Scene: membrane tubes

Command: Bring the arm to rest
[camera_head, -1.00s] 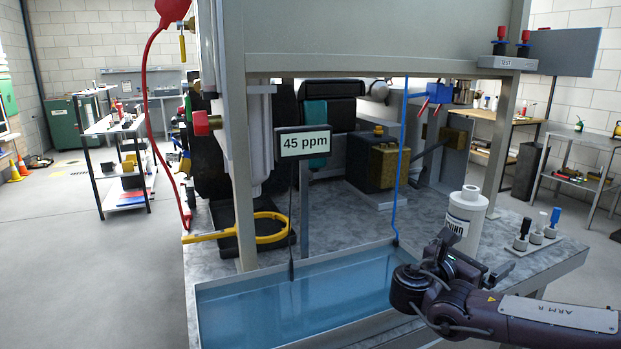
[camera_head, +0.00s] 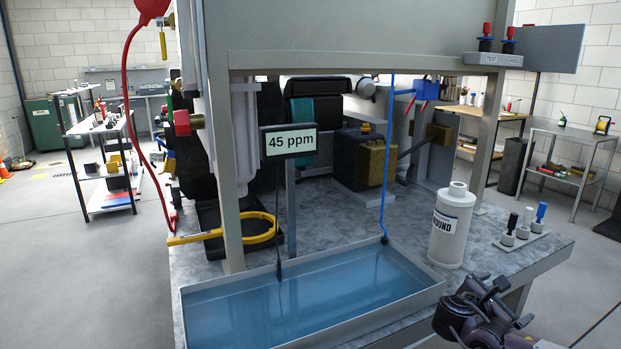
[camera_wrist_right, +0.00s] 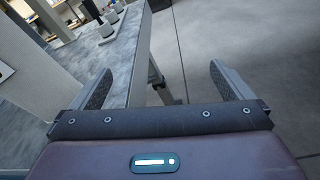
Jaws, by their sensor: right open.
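My right gripper (camera_head: 497,288) is at the lower right in the head view, in front of the bench's front edge and below the bench top. In the right wrist view the same gripper (camera_wrist_right: 165,88) shows two fingers spread wide apart with nothing between them. Past the fingers are the bench edge, a bench leg and bare floor. My left gripper does not show in the head view.
The bench (camera_head: 470,262) carries a water tray (camera_head: 430,293), a white bottle (camera_head: 452,225) and several small plugs (camera_head: 523,225) near my right gripper. Open floor lies right of the bench.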

